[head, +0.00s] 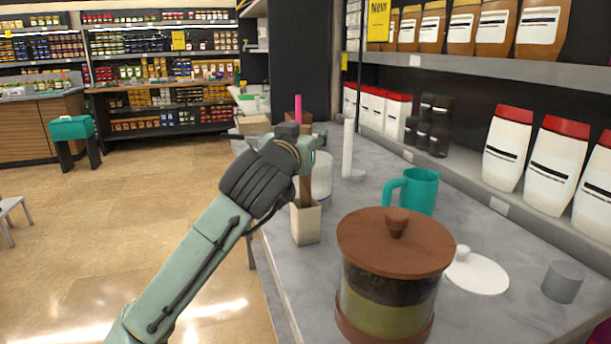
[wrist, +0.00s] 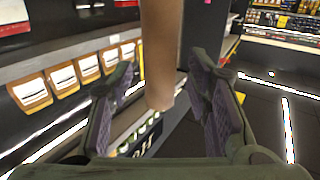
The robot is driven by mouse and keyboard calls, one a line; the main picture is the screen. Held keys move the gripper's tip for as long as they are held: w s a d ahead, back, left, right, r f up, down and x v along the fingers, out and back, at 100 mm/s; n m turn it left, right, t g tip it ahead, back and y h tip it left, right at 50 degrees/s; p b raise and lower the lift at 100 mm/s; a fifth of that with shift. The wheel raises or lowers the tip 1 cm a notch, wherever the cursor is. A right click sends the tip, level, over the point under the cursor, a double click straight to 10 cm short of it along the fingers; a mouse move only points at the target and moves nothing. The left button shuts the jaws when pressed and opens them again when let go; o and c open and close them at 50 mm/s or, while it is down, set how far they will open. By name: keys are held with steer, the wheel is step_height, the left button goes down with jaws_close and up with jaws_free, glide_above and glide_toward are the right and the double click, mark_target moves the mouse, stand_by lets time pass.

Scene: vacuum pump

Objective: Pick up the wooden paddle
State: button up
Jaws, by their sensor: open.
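The wooden paddle (head: 305,191) stands upright in a small beige square holder (head: 306,222) on the grey counter; its upper part is hidden behind my wrist in the head view. In the wrist view, a brown wooden shaft (wrist: 160,45), which looks like the paddle, lies between the spread fingers of my gripper (wrist: 163,72). Gaps show between the shaft and both fingers. My fingers are hidden behind my arm in the head view.
A lidded glass jar (head: 395,275) stands in front of the holder. A teal mug (head: 413,190), a white lid (head: 477,273) and a grey cylinder (head: 562,282) are to the right. A white upright rod (head: 348,148) stands behind. Stocked shelves line the right wall.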

jaws_close()
stand_by(0.6)
